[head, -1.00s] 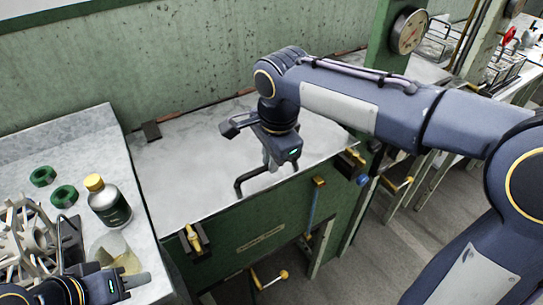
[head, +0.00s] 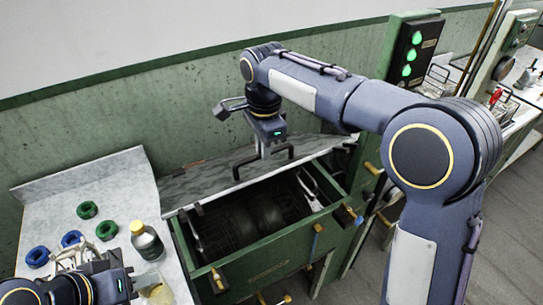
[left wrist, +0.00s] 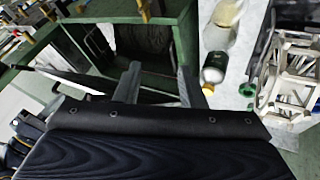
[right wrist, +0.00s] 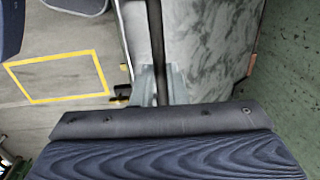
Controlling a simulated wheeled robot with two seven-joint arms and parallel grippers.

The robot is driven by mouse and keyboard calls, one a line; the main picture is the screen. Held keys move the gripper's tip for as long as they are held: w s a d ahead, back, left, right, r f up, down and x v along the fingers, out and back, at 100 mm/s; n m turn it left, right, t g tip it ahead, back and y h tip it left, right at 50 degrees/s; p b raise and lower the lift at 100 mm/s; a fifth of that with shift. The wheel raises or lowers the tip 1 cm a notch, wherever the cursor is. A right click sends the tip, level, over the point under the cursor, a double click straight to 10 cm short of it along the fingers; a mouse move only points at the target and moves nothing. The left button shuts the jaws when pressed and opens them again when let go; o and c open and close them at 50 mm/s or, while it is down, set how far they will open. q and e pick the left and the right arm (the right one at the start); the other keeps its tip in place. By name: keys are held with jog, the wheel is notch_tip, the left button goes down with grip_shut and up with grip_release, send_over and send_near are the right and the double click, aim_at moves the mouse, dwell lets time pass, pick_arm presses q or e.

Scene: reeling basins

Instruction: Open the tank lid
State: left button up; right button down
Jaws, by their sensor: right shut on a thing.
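The tank (head: 265,262) is a green box in the middle of the head view, and its dark inside shows. Its grey marbled lid (head: 200,184) is tilted up along the back, its front edge raised. My right gripper (head: 264,152) is shut on the lid's black bar handle (head: 237,172). In the right wrist view the bar (right wrist: 157,45) runs between the fingers, with the marbled lid (right wrist: 205,45) beside it. My left gripper (head: 132,284) is over the left counter, its fingers (left wrist: 158,85) apart and empty. The open tank (left wrist: 187,35) also shows in the left wrist view.
The left counter (head: 60,195) holds green and blue rings (head: 88,210), a yellow-capped bottle (head: 147,242), a glass beaker (head: 155,290) and a pale reel frame (head: 80,258). A green post with lit lamps (head: 412,55) stands right of the tank.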

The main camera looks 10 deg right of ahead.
pick_arm(q)
jog(key=shift+s+r+p, duration=0.1)
jog(key=shift+r+p, duration=0.2)
jog(key=shift+r, duration=0.25)
